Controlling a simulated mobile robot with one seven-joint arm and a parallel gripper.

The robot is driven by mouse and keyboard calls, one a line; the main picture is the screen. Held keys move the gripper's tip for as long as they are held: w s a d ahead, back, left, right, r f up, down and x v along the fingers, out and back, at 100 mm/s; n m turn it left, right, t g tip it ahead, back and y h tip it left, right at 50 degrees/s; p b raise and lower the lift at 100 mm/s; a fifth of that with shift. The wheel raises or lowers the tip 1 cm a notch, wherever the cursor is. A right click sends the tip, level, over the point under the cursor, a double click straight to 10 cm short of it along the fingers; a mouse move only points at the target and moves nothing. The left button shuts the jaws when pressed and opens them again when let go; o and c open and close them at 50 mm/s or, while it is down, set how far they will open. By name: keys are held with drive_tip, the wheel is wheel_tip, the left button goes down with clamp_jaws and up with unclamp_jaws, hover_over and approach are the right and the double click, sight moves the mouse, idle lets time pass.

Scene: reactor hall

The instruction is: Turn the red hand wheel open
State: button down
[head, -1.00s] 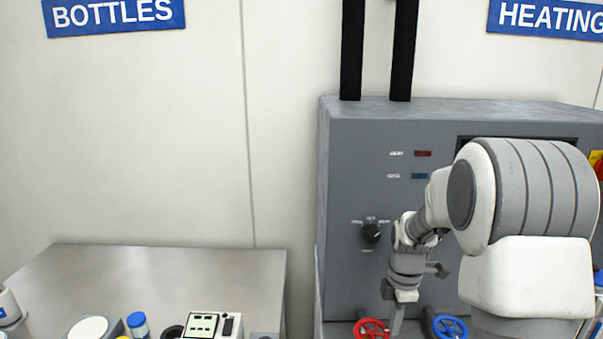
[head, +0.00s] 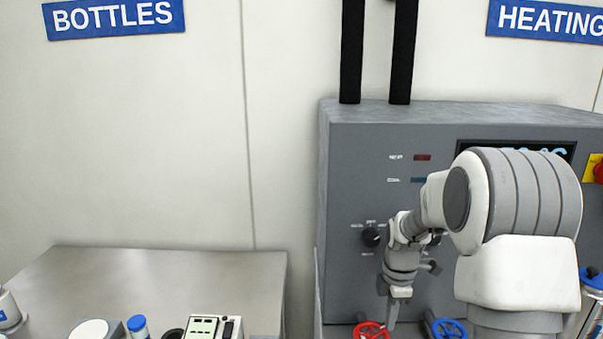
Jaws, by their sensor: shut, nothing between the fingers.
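The red hand wheel (head: 369,331) shows at the bottom edge of the head view, in front of the grey heating cabinet (head: 345,190). Its lower part is cut off by the frame. My gripper (head: 391,322) points down at the right side of the red wheel. The fingers are shut with nothing seen between them. Whether a fingertip touches the wheel's rim I cannot tell.
A blue hand wheel (head: 449,328) sits close to the right of the red one. A black knob (head: 371,236) is on the cabinet front. A steel bench (head: 170,275) at left holds a blue-capped bottle (head: 138,326) and a device with a greenish display (head: 203,327).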

drive_tip(key=shift+a, duration=0.15)
drive_tip(key=shift+w+d+r, duration=0.1)
drive_tip(key=shift+w+d, duration=0.1)
drive_tip(key=shift+d, duration=0.1)
wheel_tip(320, 180, up, 6)
drive_tip(key=p, duration=0.4)
drive_tip(key=shift+d, duration=0.1)
idle(0.3)
